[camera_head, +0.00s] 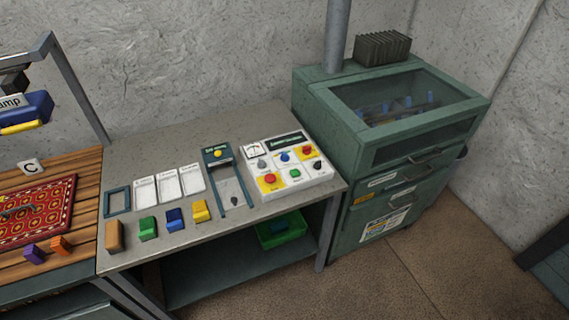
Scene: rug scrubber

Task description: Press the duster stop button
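A white control panel (303,183) sits at the right end of the grey table. It has two red buttons: a front-left one on a yellow plate (270,179) and a back-right one (307,150). A green button (295,173), a blue button (285,157), a grey knob (262,164), a dark knob (316,166) and a dial gauge (254,150) are also on it. The labels are too small to read, so I cannot tell which button is the duster stop. Neither of my grippers is in view.
The grey table (240,125) also holds cards, coloured blocks and a dark slotted frame (213,154) with a yellow knob. A green cabinet (345,150) with a glass lid stands right of the table. A patterned rug (45,205) lies on the wooden bench at left.

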